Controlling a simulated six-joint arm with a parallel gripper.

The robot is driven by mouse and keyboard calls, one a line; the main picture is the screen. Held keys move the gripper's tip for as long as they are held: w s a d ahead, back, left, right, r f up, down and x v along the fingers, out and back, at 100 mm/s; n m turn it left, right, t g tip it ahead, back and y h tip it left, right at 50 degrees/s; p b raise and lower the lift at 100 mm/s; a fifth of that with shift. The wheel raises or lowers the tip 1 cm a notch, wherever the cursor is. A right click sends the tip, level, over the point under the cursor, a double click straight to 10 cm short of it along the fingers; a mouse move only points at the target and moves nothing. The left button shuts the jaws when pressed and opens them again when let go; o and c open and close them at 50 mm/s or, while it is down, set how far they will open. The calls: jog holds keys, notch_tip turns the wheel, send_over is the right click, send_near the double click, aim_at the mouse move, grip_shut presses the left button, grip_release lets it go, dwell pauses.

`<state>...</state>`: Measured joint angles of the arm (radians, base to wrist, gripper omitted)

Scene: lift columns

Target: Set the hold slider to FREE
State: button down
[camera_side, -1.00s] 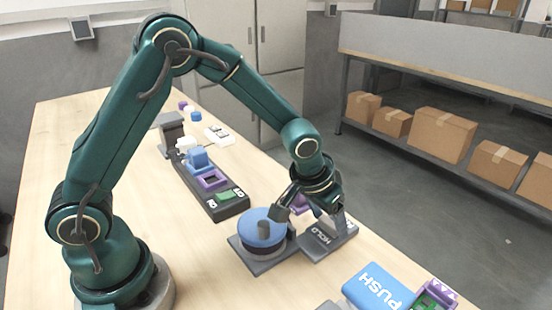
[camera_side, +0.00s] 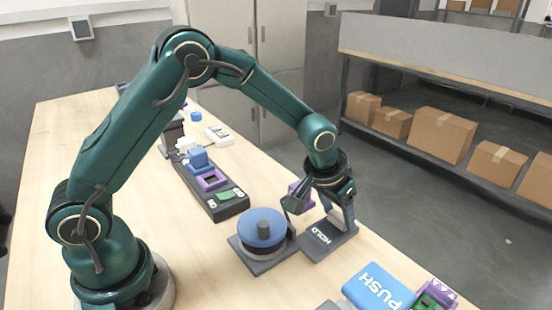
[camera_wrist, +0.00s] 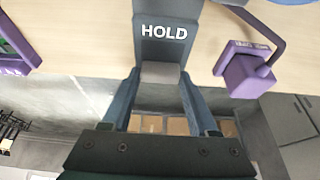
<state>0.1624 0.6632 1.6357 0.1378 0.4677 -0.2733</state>
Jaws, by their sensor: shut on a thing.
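The hold slider is a dark grey base (camera_side: 318,245) marked HOLD, to the right of the blue dial in the side view. The wrist view shows its HOLD panel (camera_wrist: 165,14) at the top centre. A light grey slider knob (camera_wrist: 160,73) stands below the lettering there, between my two fingers. My gripper (camera_wrist: 160,84) is shut on this knob. In the side view my gripper (camera_side: 338,206) is down at the far end of the slider base and hides much of the knob. I see no FREE marking.
A blue dial (camera_side: 262,226) stands close left of the slider. A purple block (camera_wrist: 246,74) with a dark cable is beside it. A blue PUSH button (camera_side: 378,288) is nearer the front. The table edge lies just beyond the slider.

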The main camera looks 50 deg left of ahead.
aim_at(330, 229)
jog(key=shift+c, duration=0.8)
grip_release()
jog(key=shift+w, duration=0.2)
jog(key=shift+v, duration=2.6)
